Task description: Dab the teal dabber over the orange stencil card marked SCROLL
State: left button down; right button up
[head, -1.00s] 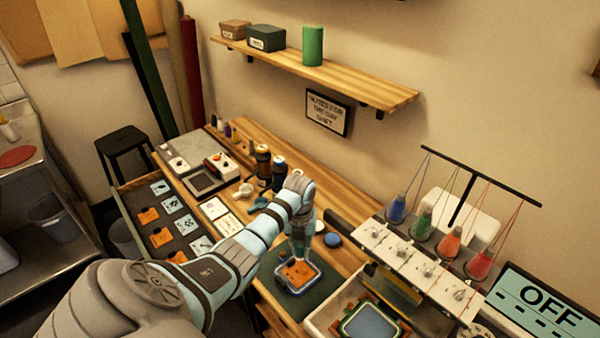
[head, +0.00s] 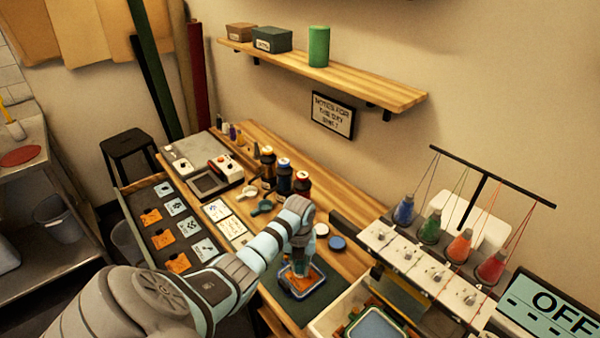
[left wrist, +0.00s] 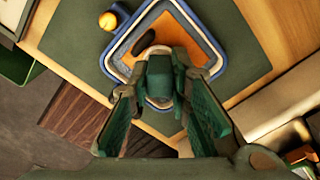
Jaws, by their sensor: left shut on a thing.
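My left gripper (head: 301,264) is shut on the teal dabber (left wrist: 160,80) and points down over the orange stencil card (head: 299,284). The card also shows in the left wrist view (left wrist: 195,32), lying inside a blue-rimmed frame (left wrist: 222,62). The dabber is above the card's near part and hides some of it; I cannot tell whether it touches. A dark oblong patch shows on the card beside the dabber. No SCROLL marking is readable. My right gripper is out of view.
The frame lies on a dark green mat (head: 310,309). An open drawer (head: 153,265) with several cards is at left. Several bottles (head: 284,178) stand behind my arm. A blue lid (head: 337,242) and a thread machine (head: 425,262) are to the right.

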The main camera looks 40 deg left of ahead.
pick_arm(q)
jog(key=shift+f+b, duration=0.4)
jog(key=shift+f, duration=0.15)
dwell(0.6)
jog(key=shift+s, duration=0.1)
dwell(0.8)
jog(key=shift+r, duration=0.1)
notch_tip(320, 180, up, 3)
jog(key=p, duration=0.3)
jog(key=shift+r, duration=1.9)
jog(key=shift+f, duration=0.1)
jog(key=f, duration=0.2)
jog(key=f+b, duration=0.1)
jog(key=f, duration=0.1)
jog(key=d+f+b, duration=0.1)
jog(key=f, duration=0.1)
jog(key=shift+s, duration=0.35)
jog(key=shift+d+r, duration=0.1)
